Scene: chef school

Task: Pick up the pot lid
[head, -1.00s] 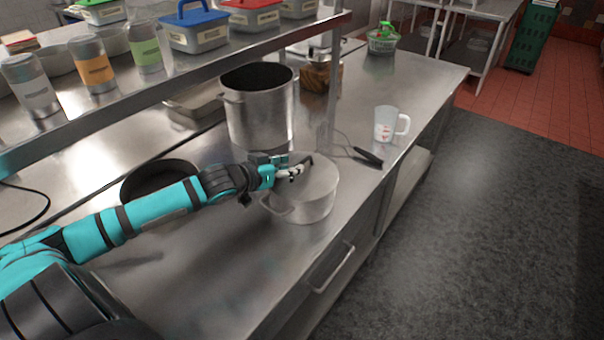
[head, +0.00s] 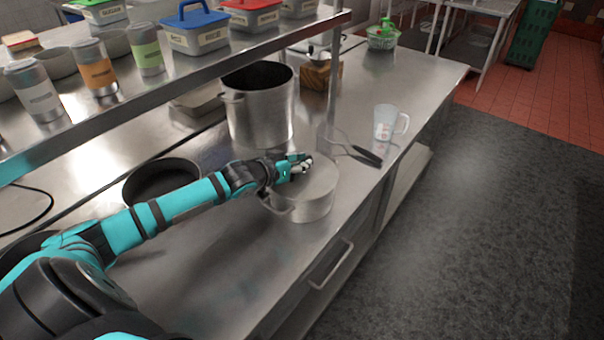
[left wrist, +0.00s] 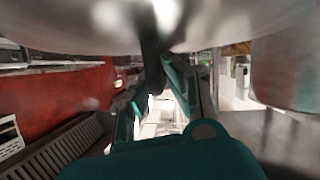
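The pot lid (head: 322,182) is a round, flat metal disc on a low metal pot (head: 308,208) near the counter's front edge. It looks level on the pot. My left gripper (head: 303,164) is over the middle of the lid, at its handle, with the fingers hiding most of that handle. In the left wrist view the lid's blurred metal surface (left wrist: 75,22) fills the top, and a dark handle (left wrist: 151,62) comes between the fingers of my left gripper (left wrist: 152,88). Whether both fingers press on it is unclear. My right gripper is not in view.
A tall open pot (head: 258,115) stands behind the lidded pot, and a dark pan (head: 150,190) lies behind my left forearm. A dark-handled utensil (head: 365,155) and a measuring cup (head: 386,122) are to the right. A raised shelf (head: 175,75) overhangs the counter's back.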

